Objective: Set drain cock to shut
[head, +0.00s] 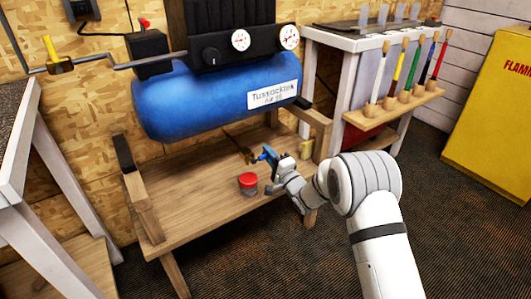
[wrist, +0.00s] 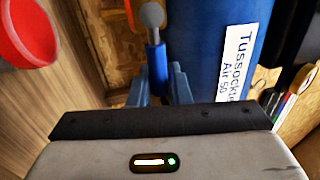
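The drain cock shows under the blue tank (head: 205,100) as brass-coloured pipework (head: 240,146) with a blue lever handle (head: 263,157). In the wrist view, a blue handle (wrist: 157,68) with a grey ball end (wrist: 152,15) stands between the two blue fingers of my gripper (wrist: 159,88). The fingers are close on both sides of the handle; I cannot tell whether they touch it. In the head view my gripper (head: 272,168) is at the handle, above the wooden shelf. The valve body is small and partly hidden, so its setting is unclear.
A red-lidded jar (head: 249,182) stands on the wooden shelf (head: 195,222) close to my gripper; its red lid shows in the wrist view (wrist: 28,35). The stand's right leg and a rack of colourful handles (head: 390,100) are to the right.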

